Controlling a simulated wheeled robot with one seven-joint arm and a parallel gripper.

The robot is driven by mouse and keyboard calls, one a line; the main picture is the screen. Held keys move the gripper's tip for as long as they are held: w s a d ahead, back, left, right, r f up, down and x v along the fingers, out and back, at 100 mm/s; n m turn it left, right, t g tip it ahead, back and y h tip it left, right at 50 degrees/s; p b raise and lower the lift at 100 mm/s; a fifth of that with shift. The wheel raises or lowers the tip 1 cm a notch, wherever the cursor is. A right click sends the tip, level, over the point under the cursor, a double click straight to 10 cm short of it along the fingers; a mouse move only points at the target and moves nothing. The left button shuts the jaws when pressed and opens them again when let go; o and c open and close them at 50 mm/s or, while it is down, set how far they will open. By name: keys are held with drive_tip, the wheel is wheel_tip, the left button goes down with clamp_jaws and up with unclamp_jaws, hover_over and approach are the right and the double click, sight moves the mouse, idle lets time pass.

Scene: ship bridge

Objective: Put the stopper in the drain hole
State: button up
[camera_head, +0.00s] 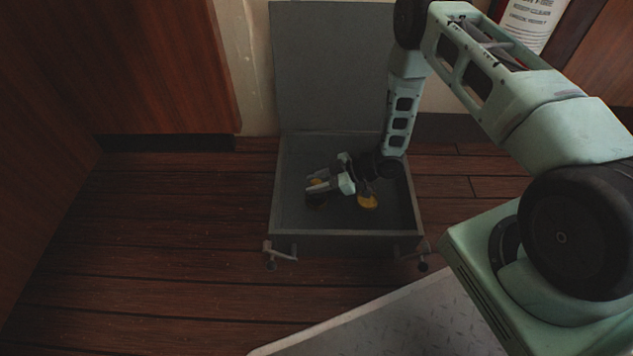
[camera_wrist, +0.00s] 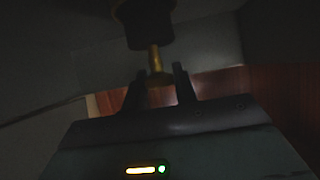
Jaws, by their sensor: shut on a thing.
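The stopper shows in the wrist view as a dark round plug (camera_wrist: 145,22) on a brass-coloured stem (camera_wrist: 156,60). My gripper (camera_wrist: 160,78) is shut on the stem, with a finger on each side of it. In the head view my gripper (camera_head: 318,186) is inside an open grey box, fingers pointing left. The dark plug (camera_head: 315,200) shows at the fingertips, low in the box; I cannot tell whether it touches the bottom. I cannot make out a drain hole in either view.
The grey box (camera_head: 340,240) stands on the plank floor with its lid (camera_head: 330,65) raised and latches at its front. A yellow rounded thing (camera_head: 367,202) shows below my wrist. Wood panelling stands at the left; floor left of the box is clear.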

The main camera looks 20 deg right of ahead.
drive_tip(key=shift+f, duration=0.6)
idle(0.7)
drive_tip(key=o, duration=0.8)
drive_tip(key=shift+p+v, duration=1)
drive_tip(key=shift+v, duration=0.9)
drive_tip(key=shift+p+v, duration=1.85)
drive_tip(key=shift+v, duration=1.75)
